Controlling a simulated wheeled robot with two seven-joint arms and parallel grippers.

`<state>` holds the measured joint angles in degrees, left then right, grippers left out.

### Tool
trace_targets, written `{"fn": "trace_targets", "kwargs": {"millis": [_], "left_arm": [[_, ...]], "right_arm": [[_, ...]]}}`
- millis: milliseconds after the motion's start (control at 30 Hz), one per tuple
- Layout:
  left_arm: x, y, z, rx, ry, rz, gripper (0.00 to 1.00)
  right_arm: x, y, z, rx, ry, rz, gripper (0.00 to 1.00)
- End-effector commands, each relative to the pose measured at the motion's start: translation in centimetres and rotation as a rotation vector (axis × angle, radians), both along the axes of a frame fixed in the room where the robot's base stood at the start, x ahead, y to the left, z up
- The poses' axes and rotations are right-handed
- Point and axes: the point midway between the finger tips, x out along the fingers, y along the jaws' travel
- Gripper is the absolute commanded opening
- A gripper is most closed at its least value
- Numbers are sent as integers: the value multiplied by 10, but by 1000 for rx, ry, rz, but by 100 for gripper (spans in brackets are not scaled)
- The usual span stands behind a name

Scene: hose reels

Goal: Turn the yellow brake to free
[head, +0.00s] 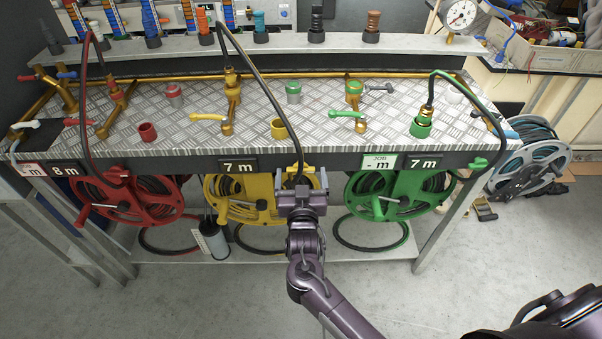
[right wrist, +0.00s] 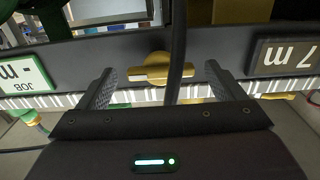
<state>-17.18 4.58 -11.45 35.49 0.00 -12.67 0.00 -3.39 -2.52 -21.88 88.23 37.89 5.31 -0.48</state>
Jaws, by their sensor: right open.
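The yellow brake (right wrist: 155,70) is a round knob with a flat bar across it on the dark front rail. In the right wrist view its bar lies level across the picture. My right gripper (head: 304,178) is open in front of it, one finger on each side, with gaps to the bar. A black hose (right wrist: 178,45) hangs close by the knob and crosses in front of its right part. In the head view the brake is mostly hidden behind my gripper. The yellow reel (head: 222,188) is under the bench, left of my gripper. My left gripper is not in view.
A red reel (head: 88,195) and a green reel (head: 362,185) flank the yellow one. The red brake (head: 117,173) and green brake (head: 479,163) sit on the same rail. Valves and caps stand on the checkered bench top (head: 190,100). The floor in front is clear.

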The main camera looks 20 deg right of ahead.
Motion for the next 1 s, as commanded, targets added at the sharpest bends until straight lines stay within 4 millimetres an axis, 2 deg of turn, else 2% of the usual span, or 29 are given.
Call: {"fn": "trace_targets", "kwargs": {"millis": [100, 367, 700, 1000], "left_arm": [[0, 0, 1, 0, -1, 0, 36], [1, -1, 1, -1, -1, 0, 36], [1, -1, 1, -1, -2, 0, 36], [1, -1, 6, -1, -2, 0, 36]], "right_arm": [[6, -2, 0, 1, 0, 0, 89], [7, -2, 0, 1, 0, 0, 88], [7, -2, 0, 1, -1, 0, 44], [7, -2, 2, -37, 10, 0, 44]]}}
